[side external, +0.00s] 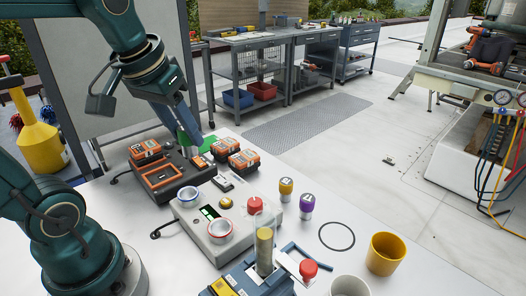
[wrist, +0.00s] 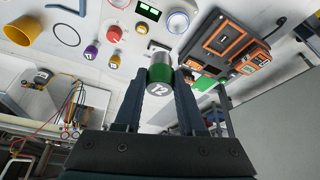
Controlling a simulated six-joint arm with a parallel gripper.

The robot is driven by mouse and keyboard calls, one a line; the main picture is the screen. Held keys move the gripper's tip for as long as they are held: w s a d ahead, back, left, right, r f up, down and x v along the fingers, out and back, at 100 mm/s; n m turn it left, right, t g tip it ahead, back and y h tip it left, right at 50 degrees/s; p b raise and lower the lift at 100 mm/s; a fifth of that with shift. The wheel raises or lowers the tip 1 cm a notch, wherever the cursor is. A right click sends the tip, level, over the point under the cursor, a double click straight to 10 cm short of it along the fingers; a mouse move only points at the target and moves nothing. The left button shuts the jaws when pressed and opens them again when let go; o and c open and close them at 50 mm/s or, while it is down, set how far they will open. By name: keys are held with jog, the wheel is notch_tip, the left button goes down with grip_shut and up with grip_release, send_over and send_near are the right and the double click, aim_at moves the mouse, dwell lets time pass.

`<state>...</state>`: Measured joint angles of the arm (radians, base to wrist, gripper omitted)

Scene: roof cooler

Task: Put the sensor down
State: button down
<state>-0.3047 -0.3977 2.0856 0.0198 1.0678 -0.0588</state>
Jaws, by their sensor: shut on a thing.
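The sensor, a silver cylinder with a green band and a white label reading 12 (wrist: 158,72), is between the two fingers of my gripper (wrist: 160,82) in the wrist view. My gripper is shut on it. In the side view my gripper (side external: 190,132) is at the far side of the bench, behind the dark charger, with the sensor mostly hidden by the fingers. Two similar capped cylinders, one yellow (side external: 286,189) and one purple (side external: 307,203), stand on the white bench to the right of the grey control box. A bright green patch (side external: 210,143) shows near my gripper.
The dark charger (side external: 172,190) with orange battery packs is close to my gripper. The grey control box (side external: 215,238) has dials and a red knob. A blue vise-like device (side external: 240,282), black ring (side external: 337,236) and yellow cup (side external: 385,253) are nearer the front.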

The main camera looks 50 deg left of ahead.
jog(key=shift+s+d+f+n+y, duration=0.15)
jog(key=shift+d+f+n, duration=0.3)
jog(key=shift+d+f, duration=1.3)
jog(key=shift+s+d+f+n+y, duration=0.2)
jog(key=shift+d+f+n, duration=0.3)
jog(key=shift+d+f, duration=1.2)
jog(key=shift+s+d+f+n+y, duration=0.15)
jog(key=shift+d+f+n, duration=0.3)
jog(key=shift+d+f, duration=1.25)
jog(key=shift+a+f, duration=0.65)
jog(key=shift+f, duration=0.35)
jog(key=c, duration=0.5)
grip_release()
jog(key=shift+w, duration=0.1)
jog(key=shift+r, duration=0.1)
